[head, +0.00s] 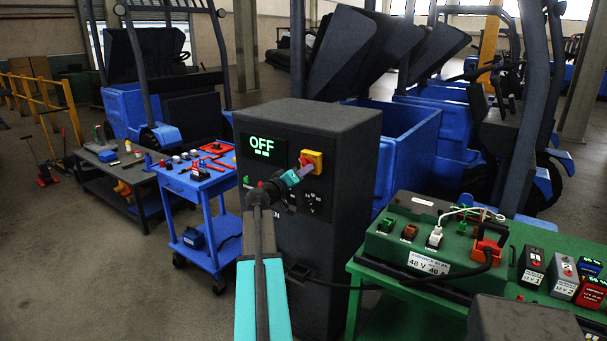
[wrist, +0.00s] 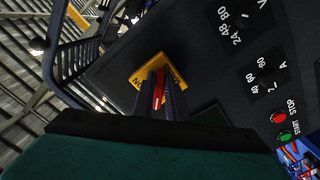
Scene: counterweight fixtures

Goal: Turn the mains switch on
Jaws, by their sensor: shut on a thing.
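The mains switch is a red handle (wrist: 158,90) on a yellow plate (wrist: 143,68) on the front of a dark grey cabinet (head: 345,120). In the head view the yellow plate (head: 312,156) is at the cabinet's upper right, with part of the red handle beside it. My gripper (head: 302,172) reaches up to the switch. In the wrist view my gripper (wrist: 161,82) is shut on the red handle, which shows between its two dark fingers. The fingers cover part of the plate's lettering. The lit display (head: 261,146) on the cabinet reads OFF.
In the wrist view a red button (wrist: 278,117) and a green button (wrist: 285,135) sit on the panel, with dials beyond. A green bench (head: 400,283) with a charger box and batteries stands at right. A blue trolley (head: 205,185) stands at left. Open floor lies at lower left.

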